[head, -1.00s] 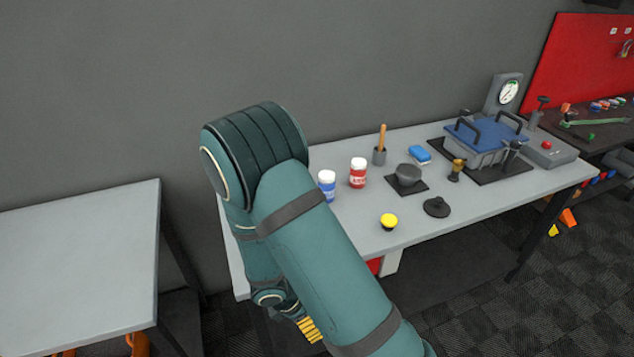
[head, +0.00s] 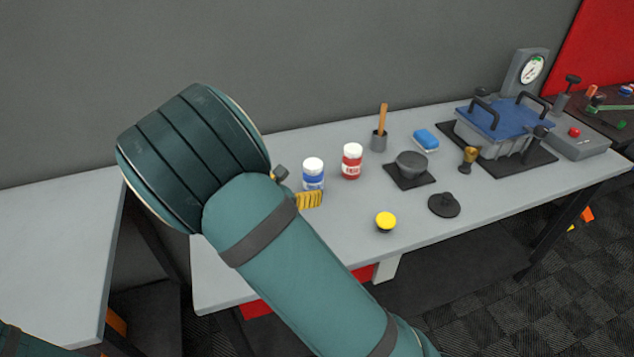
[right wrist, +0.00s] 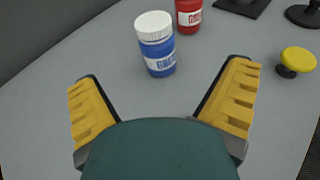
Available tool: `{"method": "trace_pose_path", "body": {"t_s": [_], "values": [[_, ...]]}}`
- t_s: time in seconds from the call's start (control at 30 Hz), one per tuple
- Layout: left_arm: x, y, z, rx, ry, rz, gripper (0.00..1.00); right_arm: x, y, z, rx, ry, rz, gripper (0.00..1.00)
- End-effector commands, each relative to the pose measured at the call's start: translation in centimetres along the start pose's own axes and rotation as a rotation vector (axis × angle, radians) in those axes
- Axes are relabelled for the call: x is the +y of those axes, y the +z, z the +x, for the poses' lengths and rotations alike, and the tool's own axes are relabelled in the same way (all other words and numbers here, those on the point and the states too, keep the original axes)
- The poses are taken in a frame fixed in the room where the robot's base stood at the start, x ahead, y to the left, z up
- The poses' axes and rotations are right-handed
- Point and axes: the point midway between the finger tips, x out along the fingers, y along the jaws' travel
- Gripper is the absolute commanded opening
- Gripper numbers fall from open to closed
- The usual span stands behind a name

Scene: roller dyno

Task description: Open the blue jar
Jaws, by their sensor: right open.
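The blue jar (head: 313,174) stands upright on the grey table, with a white lid (head: 313,164) on it and a white label band. In the right wrist view the blue jar (right wrist: 157,50) stands just beyond the open fingers, in line with the gap between them. My right gripper (right wrist: 165,95) is open and empty, its yellow ridged pads apart. In the head view my right gripper (head: 296,188) shows only partly beside the jar, mostly hidden behind my forearm. The left gripper is not in view; only a bit of teal arm shows at the bottom left corner.
A red jar (head: 352,162) with a white lid stands close right of the blue jar. A yellow-topped knob (head: 386,221), a dark bowl (head: 411,165) and a black disc (head: 444,205) are further right.

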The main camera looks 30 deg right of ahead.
Motion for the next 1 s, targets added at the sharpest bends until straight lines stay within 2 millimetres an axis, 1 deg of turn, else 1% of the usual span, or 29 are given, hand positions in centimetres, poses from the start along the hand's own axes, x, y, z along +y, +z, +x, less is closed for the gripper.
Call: {"method": "trace_pose_path", "body": {"t_s": [0.07, 0.3, 0.4, 0.5, 0.67, 0.87, 1.0], "values": [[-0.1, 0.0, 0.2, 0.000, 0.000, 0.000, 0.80, -0.1, -0.1, 1.0, -0.001, -0.003, 0.000, 0.98], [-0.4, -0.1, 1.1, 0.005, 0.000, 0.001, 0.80, -0.1, -0.1, 5.5, -0.001, -0.005, 0.001, 0.98], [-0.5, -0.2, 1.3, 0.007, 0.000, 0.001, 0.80, -0.1, -0.1, 7.0, 0.000, -0.004, 0.001, 0.98], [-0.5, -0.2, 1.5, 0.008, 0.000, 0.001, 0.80, 0.0, 0.0, 7.9, 0.001, -0.003, 0.002, 0.98], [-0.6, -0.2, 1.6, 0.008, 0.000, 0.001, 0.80, 0.1, 0.0, 8.8, 0.000, -0.002, 0.001, 0.98], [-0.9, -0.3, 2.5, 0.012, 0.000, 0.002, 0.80, 0.8, -0.2, 11.6, 0.000, -0.002, 0.000, 0.98], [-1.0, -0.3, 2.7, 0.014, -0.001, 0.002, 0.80, 0.7, -0.1, 13.1, 0.001, -0.003, 0.001, 0.98]]}}
